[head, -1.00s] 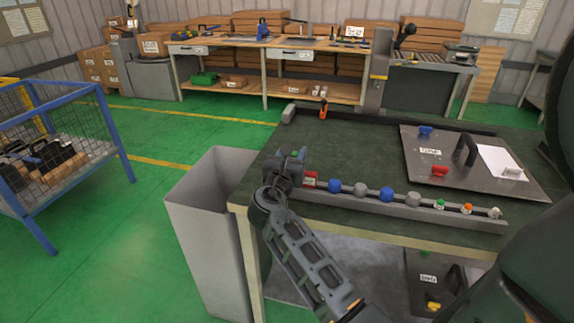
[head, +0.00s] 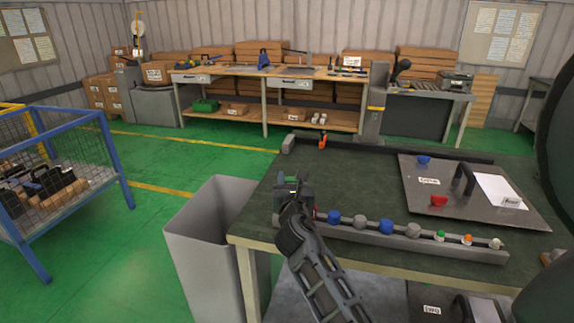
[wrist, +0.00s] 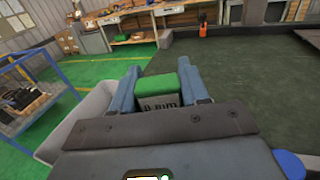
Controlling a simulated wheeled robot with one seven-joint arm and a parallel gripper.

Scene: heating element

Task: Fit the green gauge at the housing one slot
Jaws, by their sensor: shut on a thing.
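The green gauge (wrist: 157,90) is a small block with a green top and a grey face marked with dark lettering, seen in the wrist view. My gripper (wrist: 157,85) is shut on it, with a blue-grey finger on each side. In the head view my gripper (head: 293,188) is above the left end of the grey rail on the dark green table, and the gauge is a small green patch (head: 289,180) there. I cannot pick out a slot marked housing one; the dark plate (head: 470,215) at the right carries a label too small to read.
The grey rail (head: 345,232) holds several blue, grey, green, orange and white knobs along the table's front. A grey bin (head: 195,235) stands left of the table, with a blue wire cage (head: 70,170) beyond. The table's middle (head: 355,170) is clear.

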